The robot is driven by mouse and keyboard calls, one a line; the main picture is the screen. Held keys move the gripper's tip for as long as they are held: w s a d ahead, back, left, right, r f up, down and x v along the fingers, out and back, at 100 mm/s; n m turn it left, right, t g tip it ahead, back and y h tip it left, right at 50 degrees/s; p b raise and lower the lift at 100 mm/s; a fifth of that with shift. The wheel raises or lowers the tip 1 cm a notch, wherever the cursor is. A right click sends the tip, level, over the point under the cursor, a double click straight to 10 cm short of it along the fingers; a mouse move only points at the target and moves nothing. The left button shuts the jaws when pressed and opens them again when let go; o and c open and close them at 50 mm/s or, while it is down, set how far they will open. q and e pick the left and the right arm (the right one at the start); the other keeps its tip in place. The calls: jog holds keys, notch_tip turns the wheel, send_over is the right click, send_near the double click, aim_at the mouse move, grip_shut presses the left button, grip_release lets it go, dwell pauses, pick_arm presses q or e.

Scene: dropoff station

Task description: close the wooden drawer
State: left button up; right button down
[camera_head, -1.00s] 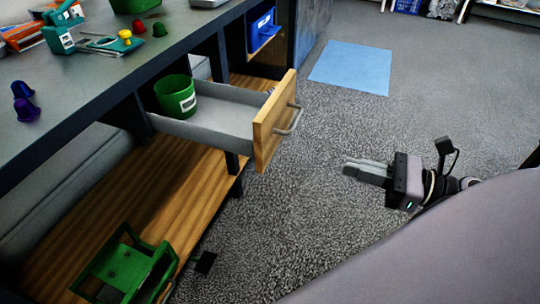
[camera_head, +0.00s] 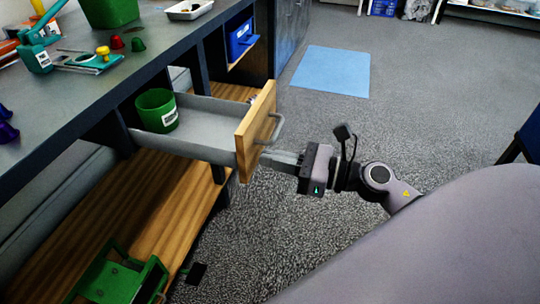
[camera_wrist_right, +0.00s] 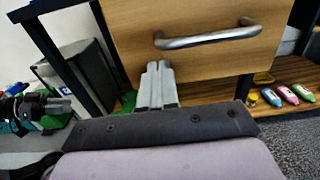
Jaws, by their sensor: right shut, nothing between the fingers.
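The wooden drawer (camera_head: 250,135) stands pulled out of the bench, its light wood front facing right. A green cup (camera_head: 157,110) with a white label stands inside it. The curved metal handle (camera_head: 276,130) is on the front; it also shows in the right wrist view (camera_wrist_right: 207,37). My right gripper (camera_head: 268,156) is shut and empty, its fingertips at the lower part of the drawer front, below the handle. In the right wrist view its fingers (camera_wrist_right: 158,68) overlap the front's lower edge; I cannot tell whether they touch. What looks like my left gripper (camera_wrist_right: 58,106) shows small at the left.
The dark bench top (camera_head: 85,85) holds a teal tool, a green bin (camera_head: 108,12) and small capsules. A green bracket (camera_head: 118,278) lies on the wooden lower shelf (camera_head: 160,215). A blue mat (camera_head: 331,71) lies on the carpet.

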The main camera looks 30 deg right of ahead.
pick_arm(q)
jog(key=shift+s+a+f, duration=0.1)
jog(key=shift+a+f, duration=0.1)
jog(key=shift+f, duration=0.05)
pick_arm(e)
jog(key=shift+w+a, duration=0.35)
